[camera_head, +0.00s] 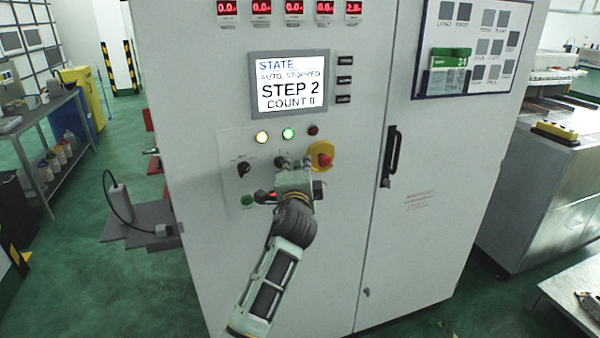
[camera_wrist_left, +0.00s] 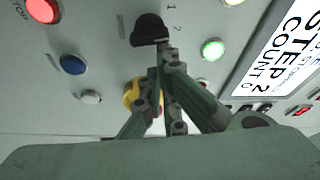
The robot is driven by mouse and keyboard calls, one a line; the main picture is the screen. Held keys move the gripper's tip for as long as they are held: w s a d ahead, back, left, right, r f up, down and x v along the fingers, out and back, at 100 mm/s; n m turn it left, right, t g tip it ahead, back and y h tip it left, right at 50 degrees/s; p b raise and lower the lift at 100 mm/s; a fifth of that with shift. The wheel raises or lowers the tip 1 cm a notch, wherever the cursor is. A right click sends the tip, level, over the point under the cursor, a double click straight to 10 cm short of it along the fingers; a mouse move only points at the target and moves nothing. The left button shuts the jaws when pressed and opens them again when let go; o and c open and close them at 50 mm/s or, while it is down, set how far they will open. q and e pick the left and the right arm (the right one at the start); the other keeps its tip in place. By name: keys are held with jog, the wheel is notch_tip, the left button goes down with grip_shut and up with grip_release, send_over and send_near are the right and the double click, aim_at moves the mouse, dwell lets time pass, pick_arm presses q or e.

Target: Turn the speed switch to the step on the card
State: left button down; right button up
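The speed switch is a black knob (camera_wrist_left: 149,29) with a 1 and a 2 printed beside it in the left wrist view. In the head view my left gripper (camera_head: 292,168) is at the control panel and partly hides the switch (camera_head: 281,161). In the wrist view the fingers of my left gripper (camera_wrist_left: 162,56) come together at the knob's lower edge. The knob shows beyond the tips, and I cannot tell whether they touch it. The screen (camera_head: 291,83) reads STEP 2, AUTO, STOPPED, COUNT 0. A green and white card (camera_head: 449,72) is in a holder; its number looks like 34. My right gripper is out of view.
A red emergency stop on yellow (camera_head: 321,156) is close to the right of my left gripper. Lit lamps (camera_head: 288,134) are above. A black door handle (camera_head: 390,156) stands farther right.

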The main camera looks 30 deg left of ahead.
pick_arm(q)
jog(key=n+b, duration=0.1)
jog(key=b, duration=0.1)
jog(key=n+y+b, duration=0.1)
jog(key=n+b, duration=0.1)
jog(key=n+y+b, duration=0.1)
jog(key=n+b, duration=0.1)
jog(key=b, duration=0.1)
jog(key=shift+s+a+r, duration=0.15)
jog(key=shift+s+a, duration=0.25)
jog(key=shift+a+r+n+t+y+b, duration=0.1)
jog(key=shift+r+n+t+y+b, duration=0.2)
jog(key=shift+n, duration=0.6)
jog(key=shift+s+a+r, duration=0.1)
